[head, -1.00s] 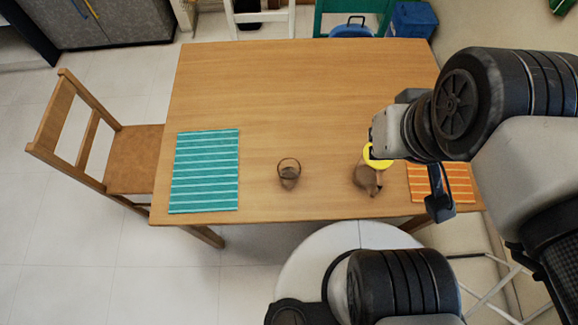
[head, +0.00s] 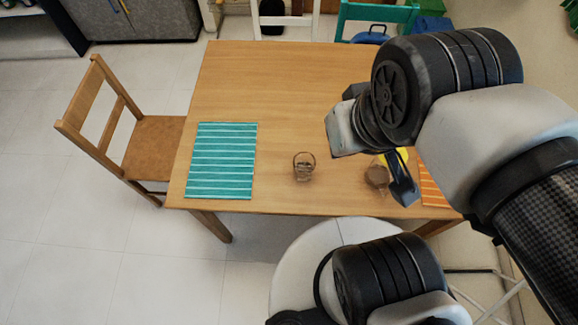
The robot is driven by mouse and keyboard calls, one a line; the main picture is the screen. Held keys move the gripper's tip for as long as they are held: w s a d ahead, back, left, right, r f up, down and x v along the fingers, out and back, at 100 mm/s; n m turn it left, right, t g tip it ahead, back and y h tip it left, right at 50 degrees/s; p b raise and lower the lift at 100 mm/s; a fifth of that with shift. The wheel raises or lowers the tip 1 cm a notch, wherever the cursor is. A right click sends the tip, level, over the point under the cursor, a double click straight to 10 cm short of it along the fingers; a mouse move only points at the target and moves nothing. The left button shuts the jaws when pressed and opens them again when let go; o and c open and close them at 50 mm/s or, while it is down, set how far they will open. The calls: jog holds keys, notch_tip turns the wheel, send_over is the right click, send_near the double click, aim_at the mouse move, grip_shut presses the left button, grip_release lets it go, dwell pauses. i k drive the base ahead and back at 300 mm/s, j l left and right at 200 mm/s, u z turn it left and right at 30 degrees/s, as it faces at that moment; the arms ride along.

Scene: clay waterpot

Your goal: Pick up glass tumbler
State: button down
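I cannot make out a glass tumbler in the head view. A brown clay pot (head: 376,177) stands near the table's front edge, right of centre, and is partly covered by my gripper. A small brown basket-like vessel with a looped handle (head: 303,170) stands to its left. My gripper (head: 404,190) shows as a dark finger part hanging beside the pot's right side in the picture. Its fingertips are too hidden to tell whether it is open or shut, or whether it touches the pot. A yellow thing (head: 396,157) shows partly behind my gripper.
The wooden table (head: 290,90) is bare in its middle and back. A teal striped mat (head: 222,160) lies at left, and an orange striped mat (head: 434,190) at right is partly hidden by my arm. A wooden chair (head: 150,148) stands at the left edge.

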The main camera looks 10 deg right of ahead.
aim_at(302, 177)
jog(key=l+u, duration=0.7)
jog(key=i+l, duration=0.05)
jog(key=l, duration=0.05)
